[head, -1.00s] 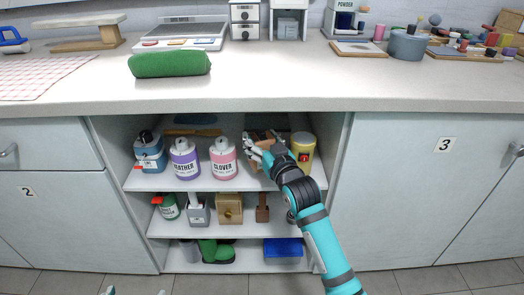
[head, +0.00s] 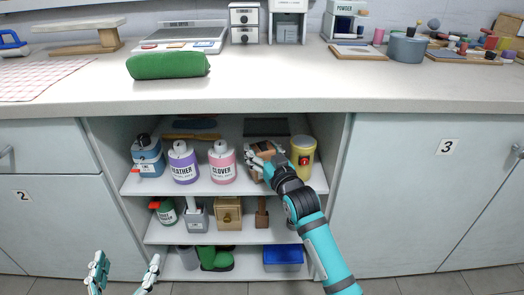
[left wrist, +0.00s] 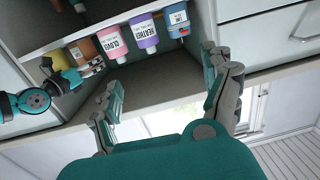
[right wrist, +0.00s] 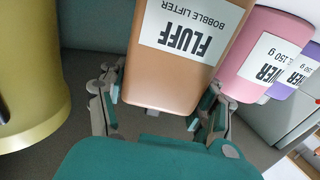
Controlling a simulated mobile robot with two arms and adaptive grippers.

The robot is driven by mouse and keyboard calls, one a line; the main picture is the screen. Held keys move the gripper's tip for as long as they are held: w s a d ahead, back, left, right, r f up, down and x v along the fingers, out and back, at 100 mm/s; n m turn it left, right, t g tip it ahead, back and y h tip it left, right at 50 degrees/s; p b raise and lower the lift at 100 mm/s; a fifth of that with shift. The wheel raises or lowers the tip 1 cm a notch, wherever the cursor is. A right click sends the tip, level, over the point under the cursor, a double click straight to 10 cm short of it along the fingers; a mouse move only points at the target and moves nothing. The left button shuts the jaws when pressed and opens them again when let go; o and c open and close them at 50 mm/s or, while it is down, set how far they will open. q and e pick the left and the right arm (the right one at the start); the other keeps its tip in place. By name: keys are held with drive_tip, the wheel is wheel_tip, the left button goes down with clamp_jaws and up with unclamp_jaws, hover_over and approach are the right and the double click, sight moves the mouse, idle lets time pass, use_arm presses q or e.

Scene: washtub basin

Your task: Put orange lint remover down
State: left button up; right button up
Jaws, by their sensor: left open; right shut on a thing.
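The orange-brown lint remover (right wrist: 185,65), labelled FLUFF BOBBLE LIFTER, is in my right gripper (right wrist: 158,105), which is shut on it. In the head view the lint remover (head: 275,147) is at the upper shelf (head: 215,188), between the pink CLOVER bottle (head: 222,162) and the yellow container (head: 302,155). My right gripper (head: 268,164) partly hides it there. I cannot tell whether its base touches the shelf. My left gripper (head: 124,274) is open and empty, low in front of the cabinet. Its spread fingers (left wrist: 165,105) show in the left wrist view.
The purple HEATHER bottle (head: 184,163) and a blue bottle (head: 148,158) stand left of CLOVER. A dark flat item (head: 267,127) lies behind the lint remover.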

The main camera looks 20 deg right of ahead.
drive_tip(key=o, duration=1.6)
drive_tip(key=shift+f, duration=0.1)
drive_tip(key=shift+c, duration=0.2)
drive_tip(key=shift+s, duration=0.25)
drive_tip(key=s+d+p, duration=0.1)
drive_tip(key=s+p, duration=0.2)
drive_tip(key=s, duration=0.8)
use_arm(q)
drive_tip(key=s+a+f+g+y, duration=0.2)
drive_tip(key=s+f+g, duration=0.3)
drive_tip(key=f, duration=0.5)
drive_tip(key=shift+s+a+f+g, duration=0.2)
drive_tip(key=shift+s+a+g, duration=0.3)
drive_tip(key=shift+g, duration=0.7)
use_arm(e)
drive_tip(key=s+a+f+g, duration=0.1)
drive_tip(key=s+f+g, duration=0.3)
drive_tip(key=s, duration=0.5)
drive_tip(key=s+a+f+n+g, duration=0.1)
drive_tip(key=s+a+f+g, duration=0.1)
drive_tip(key=s+f+g, duration=0.2)
drive_tip(key=s+f, duration=0.3)
drive_tip(key=s, duration=0.3)
drive_tip(key=shift+s+a+f, duration=0.2)
drive_tip(key=shift+f, duration=0.2)
use_arm(q)
drive_tip(key=shift+w, duration=0.1)
